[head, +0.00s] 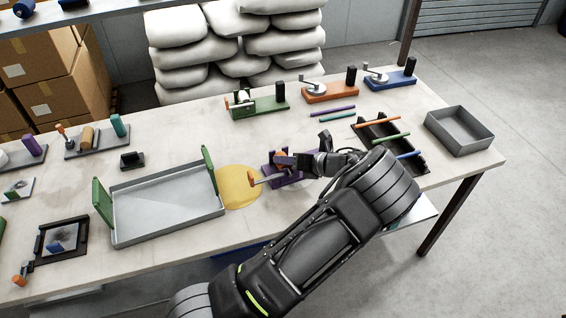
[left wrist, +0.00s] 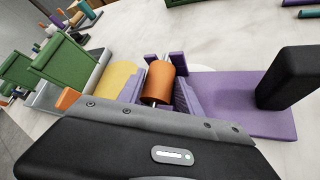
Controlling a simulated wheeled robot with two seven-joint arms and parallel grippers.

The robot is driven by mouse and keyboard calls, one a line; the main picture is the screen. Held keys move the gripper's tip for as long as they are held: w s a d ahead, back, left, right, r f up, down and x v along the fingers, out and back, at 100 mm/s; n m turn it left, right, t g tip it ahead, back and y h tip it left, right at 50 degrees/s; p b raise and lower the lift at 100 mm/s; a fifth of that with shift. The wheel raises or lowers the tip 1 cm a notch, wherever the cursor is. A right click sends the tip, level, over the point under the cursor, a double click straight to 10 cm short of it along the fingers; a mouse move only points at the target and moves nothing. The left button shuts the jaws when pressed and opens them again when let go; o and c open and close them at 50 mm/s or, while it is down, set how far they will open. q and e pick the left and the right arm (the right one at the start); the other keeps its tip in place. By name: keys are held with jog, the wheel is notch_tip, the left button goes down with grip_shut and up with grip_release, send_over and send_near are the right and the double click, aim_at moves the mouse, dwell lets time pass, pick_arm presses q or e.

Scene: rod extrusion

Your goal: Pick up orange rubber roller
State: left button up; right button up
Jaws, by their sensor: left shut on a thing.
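The orange rubber roller (left wrist: 158,84) lies between the purple uprights of a purple stand (left wrist: 225,105), with a pale shaft end below it. In the head view only a little orange of the roller (head: 280,155) shows, and the purple stand (head: 288,181) is partly hidden by my arm. My left gripper (head: 287,160) reaches in from the right side of the stand and is shut on the roller. Its fingertips are hard to make out. A crank with an orange handle (head: 252,178) sticks out left of the stand. My right gripper is not in view.
A yellow disc (head: 238,190) and a grey tray with green ends (head: 165,207) are to the left. Green (head: 262,104), orange-red (head: 330,92) and blue (head: 391,80) stands are behind. A black rack with colored rods (head: 412,162) and a grey bin (head: 460,132) are to the right.

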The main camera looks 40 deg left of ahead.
pick_arm(q)
grip_shut()
notch_tip(320, 180, up, 10)
jog(key=shift+b, duration=0.7)
